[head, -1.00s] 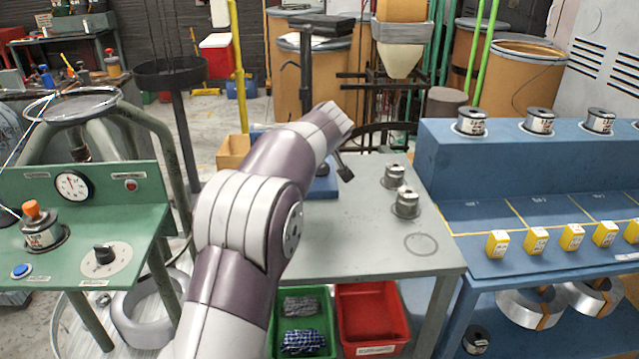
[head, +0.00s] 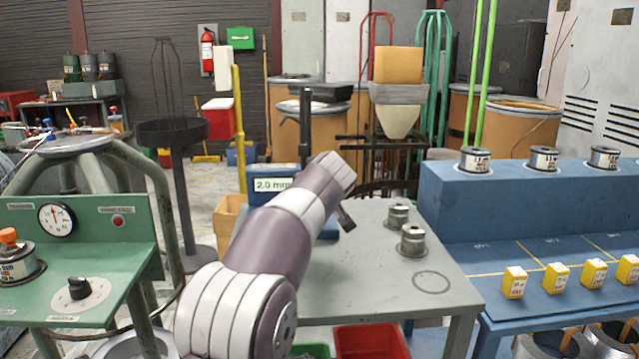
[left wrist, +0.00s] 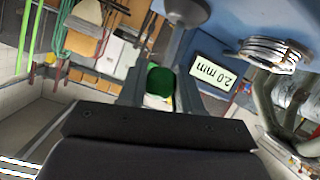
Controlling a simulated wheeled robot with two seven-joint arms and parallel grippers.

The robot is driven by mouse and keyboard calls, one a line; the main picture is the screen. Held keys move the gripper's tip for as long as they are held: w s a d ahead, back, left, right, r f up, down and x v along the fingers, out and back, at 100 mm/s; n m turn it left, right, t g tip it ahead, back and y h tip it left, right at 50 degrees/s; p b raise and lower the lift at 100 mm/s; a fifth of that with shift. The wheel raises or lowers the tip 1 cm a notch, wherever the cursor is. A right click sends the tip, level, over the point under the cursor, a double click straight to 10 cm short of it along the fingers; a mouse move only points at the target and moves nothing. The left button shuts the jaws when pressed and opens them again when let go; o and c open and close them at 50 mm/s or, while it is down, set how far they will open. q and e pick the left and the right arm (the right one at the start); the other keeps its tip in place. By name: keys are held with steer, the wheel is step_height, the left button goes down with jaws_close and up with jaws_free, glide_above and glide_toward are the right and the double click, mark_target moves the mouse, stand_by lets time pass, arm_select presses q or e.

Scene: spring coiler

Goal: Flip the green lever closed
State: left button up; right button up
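In the left wrist view a rounded green piece (left wrist: 160,80), pale at its lower end, shows between the fingers of my left gripper (left wrist: 163,88). It looks like the green lever's grip, but its arm and pivot are hidden. The fingers stand apart on either side of it; I cannot tell whether they touch it. In the head view my left arm reaches to the blue coiler with the 2.0 mm sign (head: 272,184), and it hides the gripper and the lever. The sign also shows upside down in the left wrist view (left wrist: 213,74). My right gripper is in neither view.
The grey table (head: 375,280) holds two metal spools (head: 411,241). A blue bench (head: 500,225) with spools and yellow boxes stands at right. A green control panel (head: 110,270) with a gauge stands at left. A red bin (head: 370,342) is below the table.

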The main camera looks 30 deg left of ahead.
arm_select(q)
steer(key=shift+o, duration=0.6)
steer(key=shift+s, duration=0.1)
steer(key=v, duration=1.2)
steer(key=shift+s+d, duration=0.2)
steer(key=shift+s, duration=0.05)
steer(key=shift+r, duration=0.1)
